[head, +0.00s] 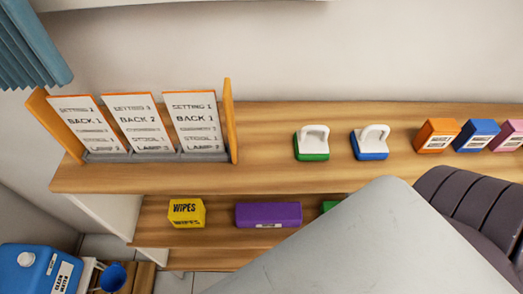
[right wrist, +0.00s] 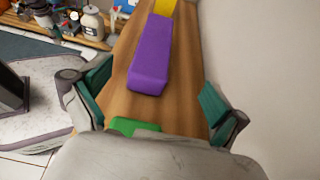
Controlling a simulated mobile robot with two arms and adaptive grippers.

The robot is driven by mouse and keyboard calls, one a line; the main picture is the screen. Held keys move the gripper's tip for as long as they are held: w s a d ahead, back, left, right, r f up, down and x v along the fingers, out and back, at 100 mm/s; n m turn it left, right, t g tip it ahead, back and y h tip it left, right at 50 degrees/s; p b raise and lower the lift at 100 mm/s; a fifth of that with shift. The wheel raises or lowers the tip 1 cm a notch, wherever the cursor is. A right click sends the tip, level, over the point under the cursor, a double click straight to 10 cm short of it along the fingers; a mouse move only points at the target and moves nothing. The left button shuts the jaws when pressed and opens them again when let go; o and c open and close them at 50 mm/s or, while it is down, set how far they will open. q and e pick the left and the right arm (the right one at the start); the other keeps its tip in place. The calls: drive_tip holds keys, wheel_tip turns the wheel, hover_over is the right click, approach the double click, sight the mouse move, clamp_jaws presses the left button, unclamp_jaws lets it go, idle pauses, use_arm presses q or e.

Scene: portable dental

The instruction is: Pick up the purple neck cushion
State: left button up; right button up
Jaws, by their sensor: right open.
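The purple neck cushion (head: 268,214) is a long purple block with a small white label, lying on the lower wooden shelf. In the right wrist view the purple neck cushion (right wrist: 151,58) lies lengthwise, ahead of the gripper. My right gripper (right wrist: 155,95) is open, with one teal-padded finger on each side of the shelf board. Nothing is between the fingers at the cushion's height that I can make out, and the cushion looks apart from both pads. My left gripper is not in view.
A yellow wipes box (head: 187,212) stands left of the cushion; a green block (right wrist: 132,126) lies on its other side, partly hidden by my gripper. The upper shelf (head: 265,174) overhangs behind, holding cards and colored items. A wall (right wrist: 250,50) is close on the right.

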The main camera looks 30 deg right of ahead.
approach(272, 211)
drive_tip(key=x, duration=0.3)
drive_tip(key=shift+w+r, duration=0.1)
drive_tip(key=shift+w, duration=0.35)
drive_tip(key=shift+w+a+f, duration=0.15)
drive_tip(key=shift+a+f, duration=0.05)
drive_tip(key=shift+a, duration=0.2)
drive_tip(key=x, duration=0.4)
drive_tip(key=shift+a+f+p, duration=0.3)
drive_tip(key=shift+a+p, duration=0.1)
drive_tip(key=shift+a, duration=0.1)
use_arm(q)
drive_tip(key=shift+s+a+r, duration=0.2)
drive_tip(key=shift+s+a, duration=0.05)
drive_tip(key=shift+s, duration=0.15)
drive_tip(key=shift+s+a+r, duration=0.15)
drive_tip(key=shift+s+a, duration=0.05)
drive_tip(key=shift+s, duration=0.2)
use_arm(e)
drive_tip(key=c, duration=1.7)
drive_tip(key=shift+o, duration=0.2)
drive_tip(key=shift+r, duration=0.1)
